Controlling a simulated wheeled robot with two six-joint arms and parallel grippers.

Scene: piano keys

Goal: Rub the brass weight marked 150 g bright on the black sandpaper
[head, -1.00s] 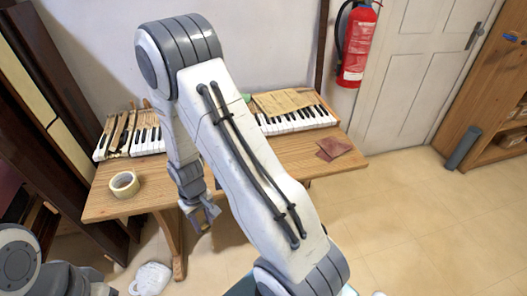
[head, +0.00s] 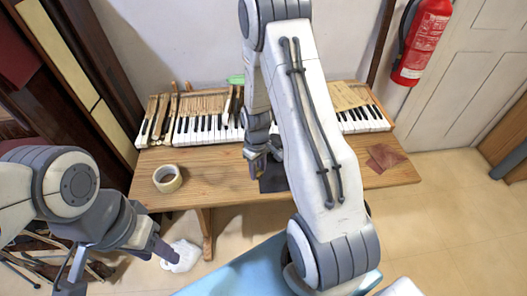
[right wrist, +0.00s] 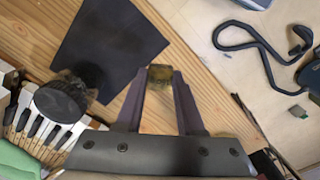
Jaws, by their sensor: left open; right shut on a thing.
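My right gripper (head: 262,165) is over the table's middle, beside the black sandpaper (head: 273,180), which my arm partly hides. In the right wrist view, the right gripper (right wrist: 160,80) is shut on a small dull brass weight (right wrist: 160,73) at its fingertips. The weight's mark cannot be read. The black sandpaper (right wrist: 108,48) lies flat on the wood, left of the weight in that view; whether they touch cannot be told. My left gripper (head: 165,250) is open, low in front of the table, near a white thing on the floor.
The wooden table (head: 225,185) carries a tape roll (head: 167,179), a row of piano keys (head: 205,125) at the back and reddish-brown sheets (head: 385,157) at the right. A dark round thing (right wrist: 62,102) stands by the sandpaper. A fire extinguisher (head: 421,40) hangs on the wall.

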